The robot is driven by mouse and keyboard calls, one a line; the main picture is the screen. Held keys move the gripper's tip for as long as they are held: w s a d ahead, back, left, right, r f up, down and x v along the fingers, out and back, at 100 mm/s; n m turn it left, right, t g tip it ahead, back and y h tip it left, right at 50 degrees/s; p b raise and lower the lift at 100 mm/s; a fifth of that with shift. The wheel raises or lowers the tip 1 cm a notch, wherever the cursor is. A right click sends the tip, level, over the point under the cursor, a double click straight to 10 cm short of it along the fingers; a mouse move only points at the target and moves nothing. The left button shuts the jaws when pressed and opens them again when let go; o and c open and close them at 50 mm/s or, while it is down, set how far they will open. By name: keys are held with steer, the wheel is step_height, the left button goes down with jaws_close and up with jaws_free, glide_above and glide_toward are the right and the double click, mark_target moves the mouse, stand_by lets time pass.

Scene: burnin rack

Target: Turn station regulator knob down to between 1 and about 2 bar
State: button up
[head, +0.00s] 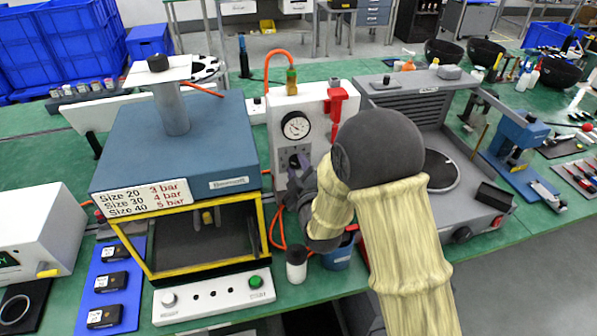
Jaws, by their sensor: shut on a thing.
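The station regulator is a white upright box (288,104) in the middle of the head view, behind the green bench's front part. Its round white pressure gauge (296,125) faces me; the needle is too small to read. The dark regulator knob (296,159) sits below the gauge on a grey plate, partly hidden by my fingers. My gripper (299,172) reaches in from the right at the knob and is shut on it.
A blue press with a yellow-framed window (199,240) stands close on the left, with a pressure sign (142,198). A grey machine (440,150) stands on the right. A red valve handle (337,100) and orange hoses are near my gripper.

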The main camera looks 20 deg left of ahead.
stand_by(0.3)
steer(key=o, duration=1)
steer(key=shift+c, duration=0.2)
steer(key=shift+r+p, duration=0.1)
steer(key=shift+p, duration=0.3)
